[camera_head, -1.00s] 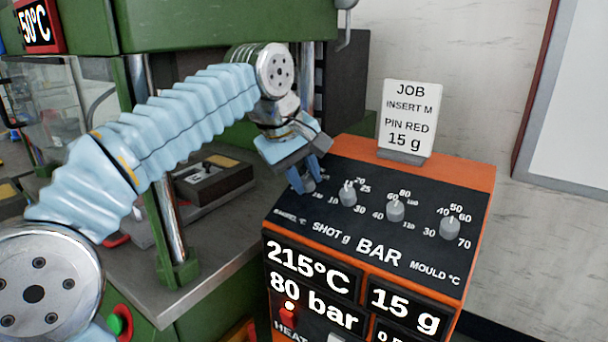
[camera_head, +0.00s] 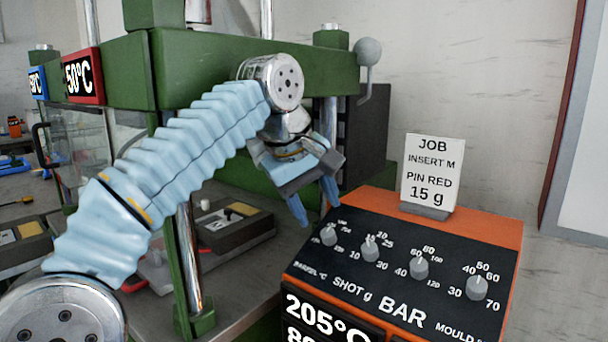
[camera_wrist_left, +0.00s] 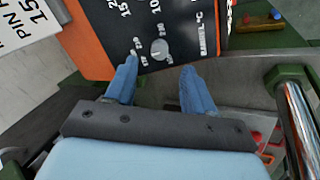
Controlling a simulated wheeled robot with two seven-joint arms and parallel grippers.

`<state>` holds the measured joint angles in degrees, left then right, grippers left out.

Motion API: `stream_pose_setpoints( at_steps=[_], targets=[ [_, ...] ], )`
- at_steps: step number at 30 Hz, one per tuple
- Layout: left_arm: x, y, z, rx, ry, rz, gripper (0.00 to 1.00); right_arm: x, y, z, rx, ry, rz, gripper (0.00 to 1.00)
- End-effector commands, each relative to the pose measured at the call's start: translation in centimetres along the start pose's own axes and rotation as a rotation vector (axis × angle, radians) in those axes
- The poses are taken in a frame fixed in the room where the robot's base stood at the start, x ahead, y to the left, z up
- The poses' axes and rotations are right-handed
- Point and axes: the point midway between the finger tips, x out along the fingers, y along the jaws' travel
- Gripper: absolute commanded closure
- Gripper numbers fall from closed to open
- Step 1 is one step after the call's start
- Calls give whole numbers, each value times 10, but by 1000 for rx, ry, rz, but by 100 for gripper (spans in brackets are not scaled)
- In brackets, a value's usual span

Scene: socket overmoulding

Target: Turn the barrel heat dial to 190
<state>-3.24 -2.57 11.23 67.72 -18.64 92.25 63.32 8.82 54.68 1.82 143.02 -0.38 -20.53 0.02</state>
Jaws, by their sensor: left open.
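The barrel heat dial (camera_head: 329,235) is the leftmost grey knob on the black sloping panel of the orange control box. The display below (camera_head: 325,318) reads 205°C. My left gripper (camera_head: 316,208) is open, its blue fingers above and a little left of the dial, apart from it. In the left wrist view the dial (camera_wrist_left: 159,46) shows beyond the open fingertips (camera_wrist_left: 160,75), roughly between them, with nothing held. My right gripper is in no view.
Shot, bar and mould knobs (camera_head: 419,268) stand in a row right of the barrel dial. A job card (camera_head: 432,172) stands at the back of the box. The green press (camera_head: 210,72) with its chrome columns is on the left, behind my arm.

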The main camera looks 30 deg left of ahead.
Motion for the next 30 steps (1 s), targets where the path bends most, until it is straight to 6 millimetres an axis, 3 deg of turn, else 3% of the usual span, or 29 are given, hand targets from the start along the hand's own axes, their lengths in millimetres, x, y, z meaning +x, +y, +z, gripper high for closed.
stream_pose_setpoints(
  at_steps=[6,10,15,30],
  targets=[
    [-50,1,0,0,0,4,46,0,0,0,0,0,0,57],
    [-65,2,0,2,1,2,46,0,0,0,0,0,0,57],
    [-74,0,0,0,0,0,46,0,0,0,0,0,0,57],
    [-74,0,0,0,0,0,46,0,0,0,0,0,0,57]
  ],
)
